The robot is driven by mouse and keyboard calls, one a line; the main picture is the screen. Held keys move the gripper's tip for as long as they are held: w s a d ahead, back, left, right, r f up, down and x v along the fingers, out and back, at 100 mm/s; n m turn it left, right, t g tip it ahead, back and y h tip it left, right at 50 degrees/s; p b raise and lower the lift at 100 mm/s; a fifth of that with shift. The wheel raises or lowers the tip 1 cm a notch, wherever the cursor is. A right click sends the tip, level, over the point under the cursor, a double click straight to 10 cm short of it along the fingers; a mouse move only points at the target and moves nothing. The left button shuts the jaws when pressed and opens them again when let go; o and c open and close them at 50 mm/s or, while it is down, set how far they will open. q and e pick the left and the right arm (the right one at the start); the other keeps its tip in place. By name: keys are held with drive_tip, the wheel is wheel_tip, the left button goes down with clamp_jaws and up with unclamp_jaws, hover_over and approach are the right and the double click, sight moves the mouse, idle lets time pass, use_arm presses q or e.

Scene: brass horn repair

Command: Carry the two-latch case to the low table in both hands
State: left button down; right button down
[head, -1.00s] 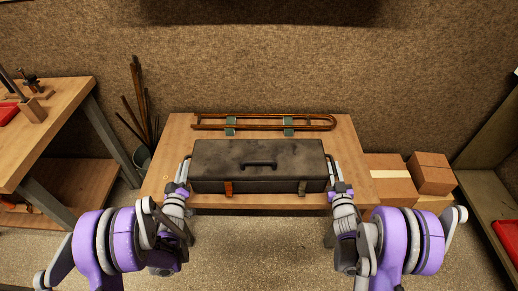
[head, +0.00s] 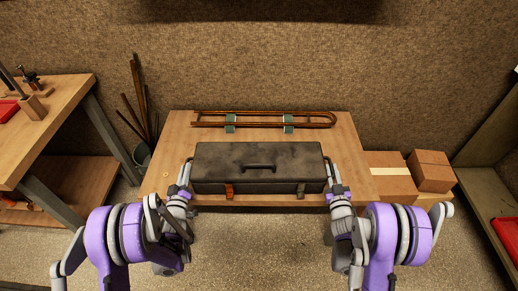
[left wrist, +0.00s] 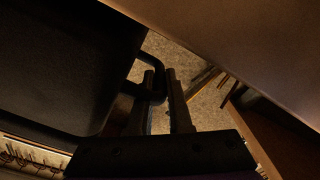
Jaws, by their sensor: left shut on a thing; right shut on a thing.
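The dark two-latch case (head: 225,160) is over the front half of the low table (head: 350,150), level, with its top handle folded flat. Its left latch (head: 229,190) is orange-brown and its right latch (head: 301,188) is duller. My left gripper (head: 187,168) is shut on the handle at the case's left end. In the left wrist view its fingers (left wrist: 163,95) straddle the dark end handle (left wrist: 157,65) beside the case (left wrist: 65,60). My right gripper (head: 331,167) is shut at the right end; its grip is small in view. I cannot tell whether the case's underside touches the tabletop.
A long brass slide (head: 265,124) lies on green blocks (head: 230,124) along the back of the table. Cardboard boxes (head: 390,180) stand to the right. A bin with rods (head: 142,155) and a workbench (head: 50,120) stand to the left.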

use_arm(q)
drive_tip(key=shift+f, duration=0.65)
use_arm(e)
drive_tip(key=shift+f, duration=0.7)
use_arm(q)
drive_tip(key=c, duration=0.8)
unclamp_jaws()
drive_tip(key=shift+c, duration=0.2)
use_arm(e)
drive_tip(key=c, duration=0.8)
unclamp_jaws()
drive_tip(key=shift+r, duration=0.1)
drive_tip(key=shift+c, duration=0.2)
use_arm(q)
drive_tip(key=shift+r, duration=0.1)
wheel_tip(320, 180, up, 10)
drive_tip(key=shift+f, duration=0.2)
drive_tip(key=shift+r, duration=0.15)
use_arm(e)
drive_tip(key=shift+r, duration=0.1)
wheel_tip(320, 180, up, 10)
drive_tip(key=shift+f, duration=0.1)
use_arm(q)
drive_tip(key=shift+r, duration=0.1)
